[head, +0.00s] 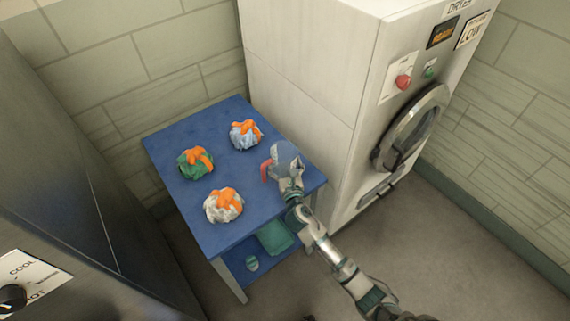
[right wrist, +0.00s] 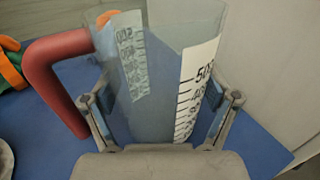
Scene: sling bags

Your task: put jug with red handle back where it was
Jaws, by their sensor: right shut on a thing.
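The jug with the red handle (head: 285,156) is a clear measuring jug at the right side of the blue table (head: 228,235). My right gripper (head: 288,178) is shut on it. In the right wrist view the jug (right wrist: 160,85) stands between the two fingers (right wrist: 162,115), with its white scale facing me and its red handle (right wrist: 55,75) on the left. The jug looks upright. I cannot tell whether its base touches the table top. My left gripper is not in view.
Three bundles with orange ties share the table: a green one (head: 190,165), a white one (head: 222,207) and a pale blue one (head: 241,138). A teal bin (head: 277,238) and a small striped item (head: 252,263) are on the lower shelf. A dryer (head: 340,100) stands close on the right.

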